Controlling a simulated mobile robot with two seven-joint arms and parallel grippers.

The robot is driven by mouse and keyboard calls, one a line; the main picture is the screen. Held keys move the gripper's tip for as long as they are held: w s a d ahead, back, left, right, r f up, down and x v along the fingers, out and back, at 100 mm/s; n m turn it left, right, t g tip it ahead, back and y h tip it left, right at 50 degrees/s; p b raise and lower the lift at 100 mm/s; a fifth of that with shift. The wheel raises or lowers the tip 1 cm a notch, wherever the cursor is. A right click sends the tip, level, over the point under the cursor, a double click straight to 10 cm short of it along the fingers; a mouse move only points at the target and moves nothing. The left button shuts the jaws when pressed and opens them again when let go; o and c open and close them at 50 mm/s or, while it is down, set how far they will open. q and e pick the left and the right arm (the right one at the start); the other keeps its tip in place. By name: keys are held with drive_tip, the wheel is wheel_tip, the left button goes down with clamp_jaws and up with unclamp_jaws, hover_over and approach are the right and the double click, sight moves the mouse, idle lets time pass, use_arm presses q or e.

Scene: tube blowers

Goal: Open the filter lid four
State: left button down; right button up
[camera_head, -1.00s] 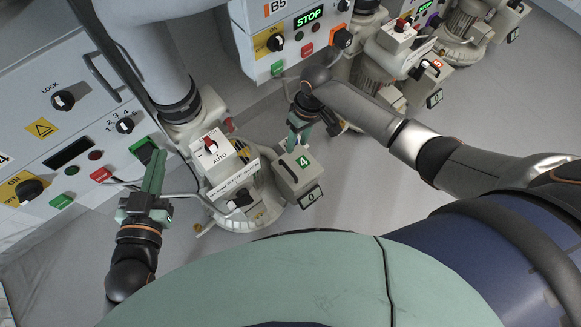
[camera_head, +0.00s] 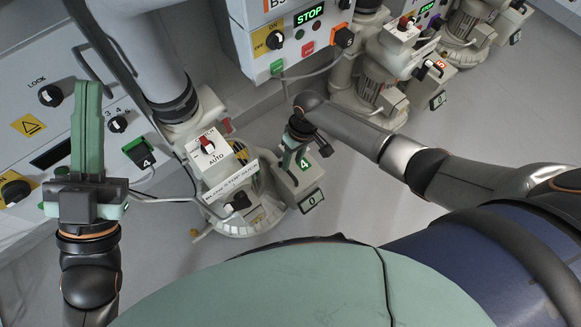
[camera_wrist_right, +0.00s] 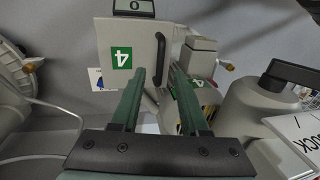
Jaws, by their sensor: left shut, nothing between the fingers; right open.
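Filter lid four is the pale grey lid of a box (camera_head: 308,181) on the blower, marked with a green 4. In the right wrist view the lid (camera_wrist_right: 111,44) faces the camera, with its green 4 label upside down and a black bar handle (camera_wrist_right: 160,54). My right gripper (camera_head: 287,163) is open over the lid. In the right wrist view its fingertips (camera_wrist_right: 160,73) point at the handle, which appears between them; I cannot tell whether they touch it. My left gripper (camera_head: 88,86) is shut and empty, pointing up in front of the left cabinet.
The grey blower four (camera_head: 240,218) carries a red AUTO switch (camera_head: 207,146). A control cabinet (camera_head: 40,120) with knobs stands at the left, another (camera_head: 262,62) with a STOP display at the top. More blowers (camera_head: 395,50) stand at the upper right. Floor right of the box is clear.

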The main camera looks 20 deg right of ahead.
sight(289, 171)
drive_tip(key=shift+a+f+b, duration=0.15)
drive_tip(key=shift+f+b, duration=0.15)
drive_tip(key=shift+f, duration=0.45)
drive_tip(key=shift+s+a+f+b, duration=0.15)
drive_tip(key=shift+f+b, duration=0.35)
drive_tip(key=shift+f, duration=0.45)
use_arm(q)
drive_tip(key=s+m+h, duration=0.1)
drive_tip(key=s+r+h, duration=0.1)
drive_tip(key=m+h, duration=0.1)
drive_tip(key=shift+s+d+r+m+h, duration=0.25)
drive_tip(key=shift+s+r+m+h, duration=0.05)
drive_tip(key=shift+s+r, duration=0.1)
use_arm(e)
drive_tip(key=shift+a+f, duration=0.1)
drive_tip(key=shift+f, duration=0.25)
clamp_jaws()
